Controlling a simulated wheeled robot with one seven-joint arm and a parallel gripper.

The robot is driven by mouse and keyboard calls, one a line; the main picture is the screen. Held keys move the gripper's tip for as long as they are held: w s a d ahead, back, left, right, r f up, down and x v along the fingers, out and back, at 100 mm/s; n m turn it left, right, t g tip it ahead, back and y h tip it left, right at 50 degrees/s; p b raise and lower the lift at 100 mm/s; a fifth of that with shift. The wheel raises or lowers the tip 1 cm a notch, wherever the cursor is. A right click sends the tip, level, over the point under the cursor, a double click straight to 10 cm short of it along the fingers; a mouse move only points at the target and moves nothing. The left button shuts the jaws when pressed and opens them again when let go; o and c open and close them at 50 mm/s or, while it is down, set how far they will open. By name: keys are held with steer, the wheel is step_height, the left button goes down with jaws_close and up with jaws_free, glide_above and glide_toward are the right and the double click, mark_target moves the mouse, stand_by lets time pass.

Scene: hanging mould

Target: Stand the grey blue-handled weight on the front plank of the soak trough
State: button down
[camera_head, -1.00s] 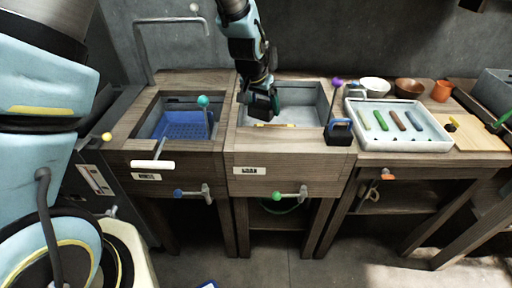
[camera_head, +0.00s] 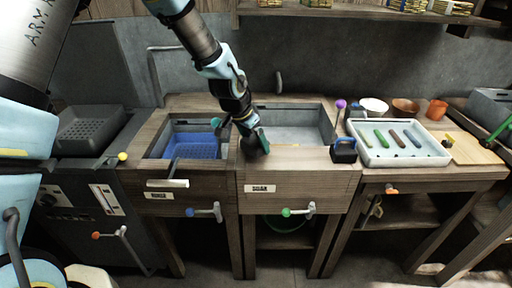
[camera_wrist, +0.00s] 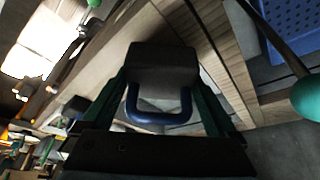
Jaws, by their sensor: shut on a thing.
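My gripper (camera_head: 257,138) is over the left end of the front plank (camera_head: 305,163) of the soak trough (camera_head: 297,122). In the wrist view my gripper (camera_wrist: 163,85) is shut on a dark grey weight (camera_wrist: 165,63) with a blue loop handle (camera_wrist: 158,118). The fingers lie on either side of it. In the head view the held weight is mostly hidden by the fingers, and I cannot tell whether it touches the plank. A second, black weight with a blue handle (camera_head: 343,152) stands at the right end of the front plank.
A teal-knobbed lever (camera_head: 217,123) stands close left of my gripper, by the trough with the blue basket (camera_head: 192,146). A purple-knobbed lever (camera_head: 340,104) rises at the right. A white tray (camera_head: 400,158) of coloured bars stands further right. The middle of the front plank is clear.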

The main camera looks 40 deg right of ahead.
steer(key=shift+d+f+p, duration=0.1)
steer(key=shift+f+p, duration=0.2)
steer(key=shift+f, duration=1.1)
steer(key=shift+f, duration=0.2)
jaws_free()
